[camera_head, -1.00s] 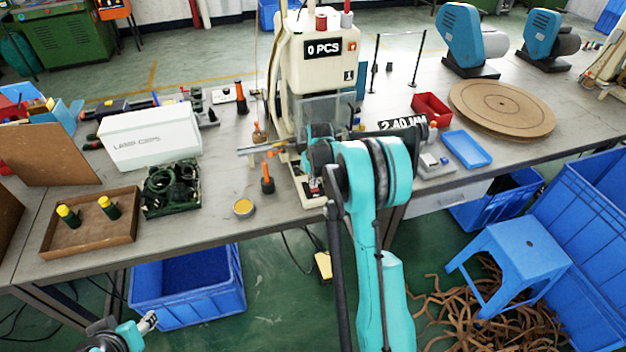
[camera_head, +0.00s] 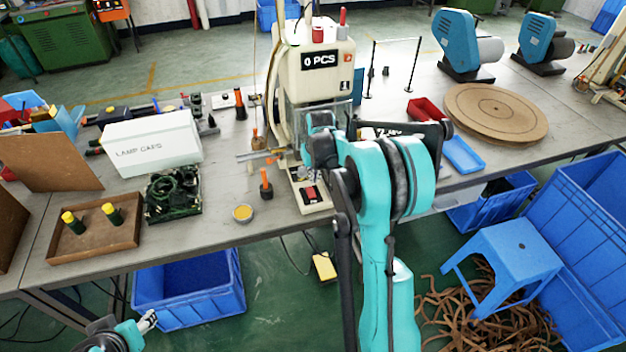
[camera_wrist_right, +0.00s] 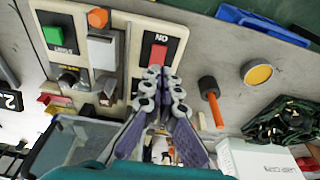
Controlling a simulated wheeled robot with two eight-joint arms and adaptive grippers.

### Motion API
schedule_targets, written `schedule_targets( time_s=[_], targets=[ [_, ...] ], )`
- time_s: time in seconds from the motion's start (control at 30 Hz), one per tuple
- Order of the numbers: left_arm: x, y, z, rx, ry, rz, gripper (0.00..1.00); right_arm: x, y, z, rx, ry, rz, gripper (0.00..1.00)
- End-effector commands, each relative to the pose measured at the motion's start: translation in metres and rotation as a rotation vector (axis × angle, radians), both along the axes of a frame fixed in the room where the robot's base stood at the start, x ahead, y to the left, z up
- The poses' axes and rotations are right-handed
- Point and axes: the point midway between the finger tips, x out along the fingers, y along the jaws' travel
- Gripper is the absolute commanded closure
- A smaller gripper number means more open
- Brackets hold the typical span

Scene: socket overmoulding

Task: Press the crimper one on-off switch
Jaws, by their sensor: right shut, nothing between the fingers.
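Crimper one (camera_head: 318,65) is the cream machine with the "0 PCS" display. Its red on-off switch (camera_head: 312,193) sits in a dark plate on the front of the machine base. In the right wrist view the red switch (camera_wrist_right: 153,58) shows beside an upside-down "ON" label. My right gripper (camera_wrist_right: 164,80) is shut and empty, its fingertips overlapping the lower edge of the switch plate in that view. Whether they touch it, I cannot tell. My left gripper (camera_head: 148,320) is low at the left, away from the table.
A green button (camera_wrist_right: 53,35) and other controls are beside the switch. An orange-and-black tool (camera_head: 265,186) and a yellow tin (camera_head: 242,212) stand left of the base. A white lamp caps box (camera_head: 152,142) and a tray of green coils (camera_head: 172,212) are farther left.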

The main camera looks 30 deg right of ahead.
Motion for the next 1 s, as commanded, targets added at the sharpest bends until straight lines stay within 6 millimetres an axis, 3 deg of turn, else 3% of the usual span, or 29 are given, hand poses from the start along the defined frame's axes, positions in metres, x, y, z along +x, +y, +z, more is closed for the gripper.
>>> schedule_targets(
  time_s=[0.03,0.23,0.73,0.87,1.0],
  targets=[
    [0.000,0.000,0.005,0.000,0.000,0.000,0.54,-0.004,0.001,0.012,0.000,0.000,-0.001,1.00],
    [0.000,0.000,0.011,0.000,0.000,0.000,0.54,-0.012,0.002,0.031,0.000,0.000,-0.001,1.00],
    [0.000,0.000,0.011,0.000,0.000,0.000,0.54,-0.013,0.002,0.034,-0.006,0.000,0.026,1.00],
    [0.000,0.000,0.011,0.000,0.000,0.000,0.54,-0.011,0.001,0.035,-0.033,0.008,0.157,1.00],
    [0.000,0.000,0.010,0.000,0.000,0.000,0.54,-0.007,-0.003,0.037,-0.090,0.022,0.432,1.00]
  ],
)
